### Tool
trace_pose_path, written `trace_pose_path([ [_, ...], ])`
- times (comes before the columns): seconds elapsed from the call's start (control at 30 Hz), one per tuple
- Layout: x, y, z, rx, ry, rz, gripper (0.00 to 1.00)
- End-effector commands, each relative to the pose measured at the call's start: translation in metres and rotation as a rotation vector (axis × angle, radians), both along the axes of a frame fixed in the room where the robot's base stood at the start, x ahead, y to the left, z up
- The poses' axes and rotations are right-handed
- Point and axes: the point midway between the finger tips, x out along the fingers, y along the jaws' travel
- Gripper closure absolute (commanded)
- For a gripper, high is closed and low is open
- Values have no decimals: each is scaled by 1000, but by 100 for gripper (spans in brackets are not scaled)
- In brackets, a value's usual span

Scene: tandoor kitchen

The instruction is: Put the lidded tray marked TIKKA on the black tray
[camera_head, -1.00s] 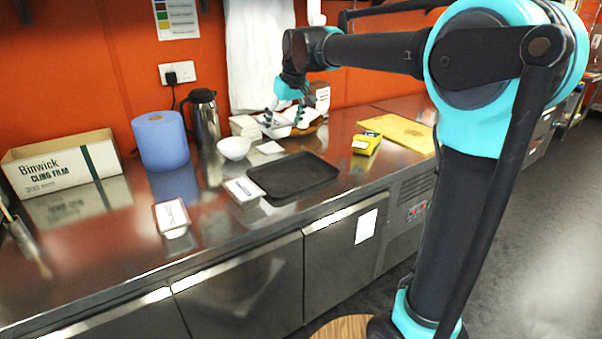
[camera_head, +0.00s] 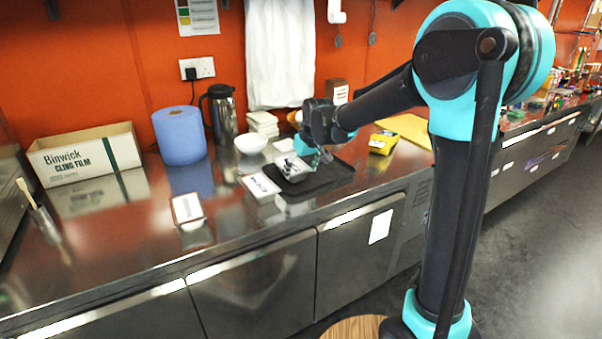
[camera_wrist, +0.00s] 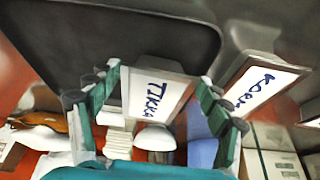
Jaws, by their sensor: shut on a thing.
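The lidded tray marked TIKKA (camera_wrist: 155,97) is between the two fingers of my gripper (camera_wrist: 158,76) in the wrist view, with its white lid and lettering showing. In the head view my gripper (camera_head: 308,158) is shut on this tray (camera_head: 291,169), over the left back part of the black tray (camera_head: 325,184). The black tray also fills the upper left of the wrist view (camera_wrist: 110,38). I cannot tell whether the held tray touches it. My gripper hides part of both.
A second lettered lidded tray (camera_head: 260,187) lies close by the black tray's left edge. Another lidded tray (camera_head: 187,209) is farther left. A white bowl (camera_head: 251,144), stacked white containers (camera_head: 263,123) and a flask (camera_head: 220,112) stand behind. A yellow item (camera_head: 382,143) is at the right.

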Motion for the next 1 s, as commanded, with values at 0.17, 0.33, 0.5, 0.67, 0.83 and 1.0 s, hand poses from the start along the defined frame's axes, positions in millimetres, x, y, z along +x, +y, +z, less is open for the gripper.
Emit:
trace_pose_path([
  [0.17,0,0,-11,1,-1,0,82],
  [0.33,0,0,-11,1,-1,0,82],
  [0.5,0,0,-14,0,0,0,21],
  [0.67,0,0,-13,0,0,0,2],
  [0.83,0,0,-13,0,0,0,2],
  [1.0,0,0,-12,0,0,0,2],
])
